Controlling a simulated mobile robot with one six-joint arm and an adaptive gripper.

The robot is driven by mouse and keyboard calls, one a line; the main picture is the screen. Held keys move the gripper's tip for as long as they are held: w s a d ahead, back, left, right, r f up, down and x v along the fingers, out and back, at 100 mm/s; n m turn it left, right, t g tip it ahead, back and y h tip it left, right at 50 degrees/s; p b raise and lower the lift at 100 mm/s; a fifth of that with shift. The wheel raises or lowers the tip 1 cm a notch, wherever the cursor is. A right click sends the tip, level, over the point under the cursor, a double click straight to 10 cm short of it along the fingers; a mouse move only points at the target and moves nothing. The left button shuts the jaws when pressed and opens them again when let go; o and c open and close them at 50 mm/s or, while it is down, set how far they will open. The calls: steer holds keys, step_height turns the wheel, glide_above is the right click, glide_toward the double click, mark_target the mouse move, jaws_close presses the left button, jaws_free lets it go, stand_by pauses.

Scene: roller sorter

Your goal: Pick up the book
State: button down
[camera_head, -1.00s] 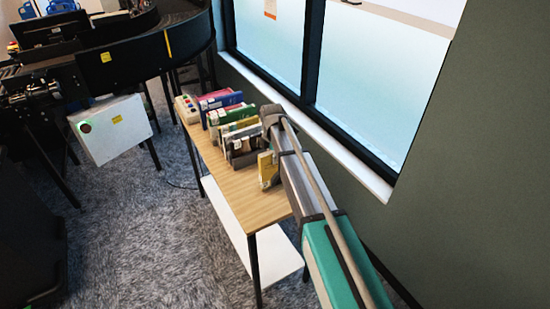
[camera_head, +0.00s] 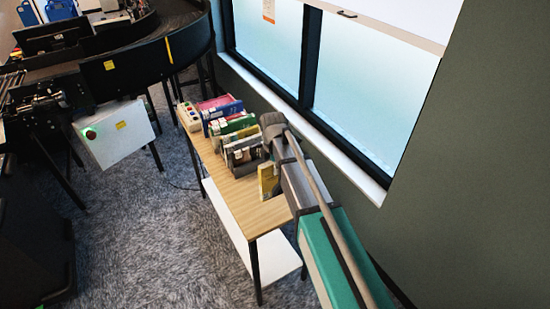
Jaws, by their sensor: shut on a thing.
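A narrow yellow book (camera_head: 267,182) stands upright just in front of the row of books, close under my arm. My arm reaches in from the lower right over the table, and its grey wrist end (camera_head: 273,123) is above the near end of the row. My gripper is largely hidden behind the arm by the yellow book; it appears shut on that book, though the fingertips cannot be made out. Whether the book's lower edge touches the tabletop is hard to tell.
Several upright books (camera_head: 222,115) fill the back of the narrow wooden table (camera_head: 262,216), beside a button box (camera_head: 188,116). The near end of the tabletop is clear. A window and wall (camera_head: 460,190) are close on the right; a black conveyor (camera_head: 150,60) is at back left.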

steer(key=s, duration=0.1)
steer(key=s+r+p, duration=0.1)
steer(key=s, duration=0.1)
steer(key=s+r, duration=0.1)
steer(key=shift+s+d, duration=0.2)
steer(key=shift+d, duration=0.15)
steer(key=shift+f, duration=0.1)
stand_by(0.3)
step_height(320, 180, down, 11)
steer(key=b, duration=1)
steer(key=shift+s+a, duration=0.1)
